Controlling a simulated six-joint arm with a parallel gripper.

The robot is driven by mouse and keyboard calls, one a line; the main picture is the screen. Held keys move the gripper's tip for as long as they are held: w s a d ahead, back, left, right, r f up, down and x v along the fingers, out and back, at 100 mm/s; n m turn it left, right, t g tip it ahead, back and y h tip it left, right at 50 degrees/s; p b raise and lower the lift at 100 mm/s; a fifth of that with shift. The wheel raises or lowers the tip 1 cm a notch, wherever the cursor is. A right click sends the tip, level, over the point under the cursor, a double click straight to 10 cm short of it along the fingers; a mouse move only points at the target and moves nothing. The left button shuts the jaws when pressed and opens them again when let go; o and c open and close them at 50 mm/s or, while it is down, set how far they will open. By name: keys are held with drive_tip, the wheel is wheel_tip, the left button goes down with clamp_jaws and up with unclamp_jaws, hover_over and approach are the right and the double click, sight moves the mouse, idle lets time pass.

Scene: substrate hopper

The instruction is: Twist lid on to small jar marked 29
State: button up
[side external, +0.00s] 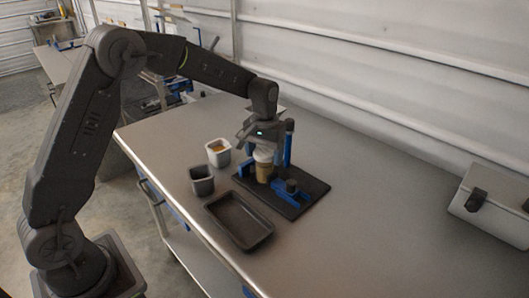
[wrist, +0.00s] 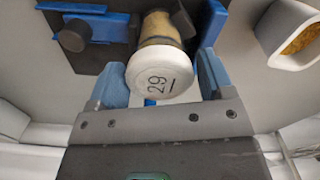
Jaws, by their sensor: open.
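The small jar (side external: 263,172) stands upright on the black fixture base (side external: 304,203). It holds tan contents, which also show in the wrist view (wrist: 158,27). A white lid (wrist: 160,72) marked 29 sits on top of the jar; whether it is threaded on cannot be told. My gripper (wrist: 156,78) is open, with its blue fingers on either side of the lid and a visible gap on the left. In the side external view my gripper (side external: 263,148) is directly above the jar and partly hides the lid.
A blue clamp with a dark knob (side external: 291,187) and a blue post (side external: 289,143) stand close to the jar. A black tray (side external: 240,218), a dark cup (side external: 201,181) and a white cup with tan contents (side external: 218,152) are left of the base. The table's right side is clear up to a grey case (side external: 490,200).

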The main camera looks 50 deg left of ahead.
drive_tip(key=n, duration=0.5)
drive_tip(key=shift+n, duration=0.4)
drive_tip(key=n, duration=0.9)
drive_tip(key=shift+n, duration=0.3)
drive_tip(key=n, duration=0.4)
drive_tip(key=shift+c, duration=0.2)
drive_tip(key=c, duration=0.5)
